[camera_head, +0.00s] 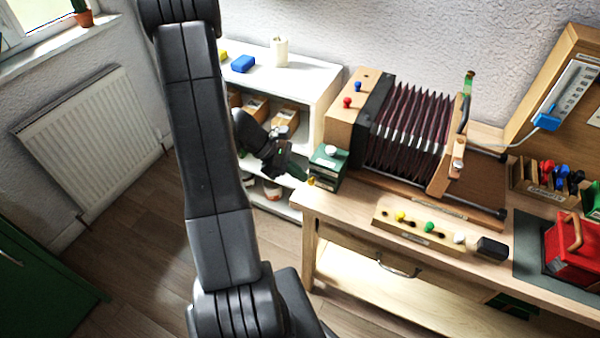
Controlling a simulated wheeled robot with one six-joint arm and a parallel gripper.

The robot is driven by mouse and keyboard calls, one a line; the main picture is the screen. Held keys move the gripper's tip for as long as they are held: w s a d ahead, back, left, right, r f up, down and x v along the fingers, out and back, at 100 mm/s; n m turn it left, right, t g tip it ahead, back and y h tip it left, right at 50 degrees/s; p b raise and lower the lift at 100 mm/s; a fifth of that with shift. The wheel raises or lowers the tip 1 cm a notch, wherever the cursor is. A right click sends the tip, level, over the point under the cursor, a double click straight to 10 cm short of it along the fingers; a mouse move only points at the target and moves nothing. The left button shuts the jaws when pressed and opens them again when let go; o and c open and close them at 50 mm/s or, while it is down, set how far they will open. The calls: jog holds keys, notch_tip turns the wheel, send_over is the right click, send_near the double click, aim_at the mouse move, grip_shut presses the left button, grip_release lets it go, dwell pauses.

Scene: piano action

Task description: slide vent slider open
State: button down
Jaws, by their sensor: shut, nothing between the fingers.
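No part is clearly marked as the vent slider at this size, so I cannot tell for sure which it is. A small dark green box (327,168) with a pale knob (331,150) on top stands at the left end of the workbench. My gripper (308,181) is just left of the box's front corner, low by the bench edge. Its fingers are together and nothing shows between them. I cannot tell whether they touch the box. Behind the box, a bellows (408,125) with dark red folds stands between wooden end boards.
The workbench (345,208) holds a strip with coloured knobs (428,228), a black block (492,248) and a red case (572,245). A white shelf (310,75) stands behind my arm. A white scale with a blue piece (547,120) is at right. Floor is clear at lower left.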

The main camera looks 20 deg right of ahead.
jog(key=shift+s+d+f, duration=0.1)
jog(key=shift+d+f, duration=0.05)
jog(key=shift+f, duration=0.1)
jog(key=shift+s+d, duration=0.15)
jog(key=s+d+b, duration=0.2)
jog(key=shift+s+d+f+b, duration=0.15)
jog(key=shift+s+b, duration=0.25)
jog(key=shift+s+d, duration=0.3)
jog(key=shift+s, duration=0.1)
jog(key=shift+r, duration=0.3)
